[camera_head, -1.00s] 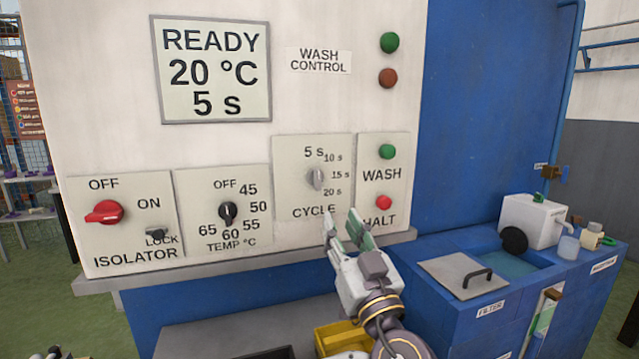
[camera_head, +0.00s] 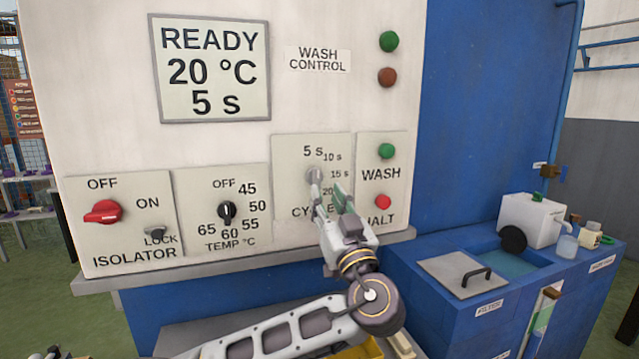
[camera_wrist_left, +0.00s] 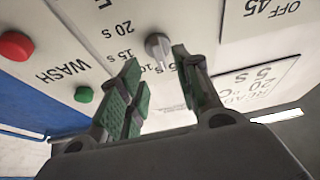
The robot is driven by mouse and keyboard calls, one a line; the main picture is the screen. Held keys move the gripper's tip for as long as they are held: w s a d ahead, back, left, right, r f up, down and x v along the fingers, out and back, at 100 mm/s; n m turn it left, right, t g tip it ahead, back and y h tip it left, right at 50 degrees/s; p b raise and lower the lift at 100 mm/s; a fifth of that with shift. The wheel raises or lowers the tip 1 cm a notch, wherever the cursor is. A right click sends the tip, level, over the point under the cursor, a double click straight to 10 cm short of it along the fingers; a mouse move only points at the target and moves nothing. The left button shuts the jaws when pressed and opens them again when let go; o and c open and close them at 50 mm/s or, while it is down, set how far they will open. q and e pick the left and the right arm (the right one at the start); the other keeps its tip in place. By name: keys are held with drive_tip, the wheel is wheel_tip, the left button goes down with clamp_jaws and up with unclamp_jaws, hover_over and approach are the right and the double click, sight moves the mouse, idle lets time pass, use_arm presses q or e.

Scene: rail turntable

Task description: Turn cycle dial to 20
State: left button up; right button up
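The grey cycle dial (camera_head: 313,174) sits on the cycle panel (camera_head: 287,155), among the marks 5 s, 10 s, 15 s and 20 s. The display (camera_head: 210,68) reads READY, 20 °C, 5 s. My left gripper (camera_head: 329,192) is open, with its green-padded fingertips just below and right of the dial, covering part of the 20 s mark and the word CYCLE. In the left wrist view the dial (camera_wrist_left: 157,46) shows beyond the gap between the parted fingers (camera_wrist_left: 155,72); I see no clear contact. My right gripper is not in view.
The green wash button (camera_head: 386,151) and red halt button (camera_head: 383,201) are close to the right of the dial. The temperature dial (camera_head: 227,212) and red isolator switch (camera_head: 103,211) are to the left. A grey ledge (camera_head: 170,270) runs under the panel.

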sight(318, 180)
use_arm(q)
drive_tip(key=shift+x, duration=3.1)
drive_tip(key=shift+c, duration=0.4)
clamp_jaws()
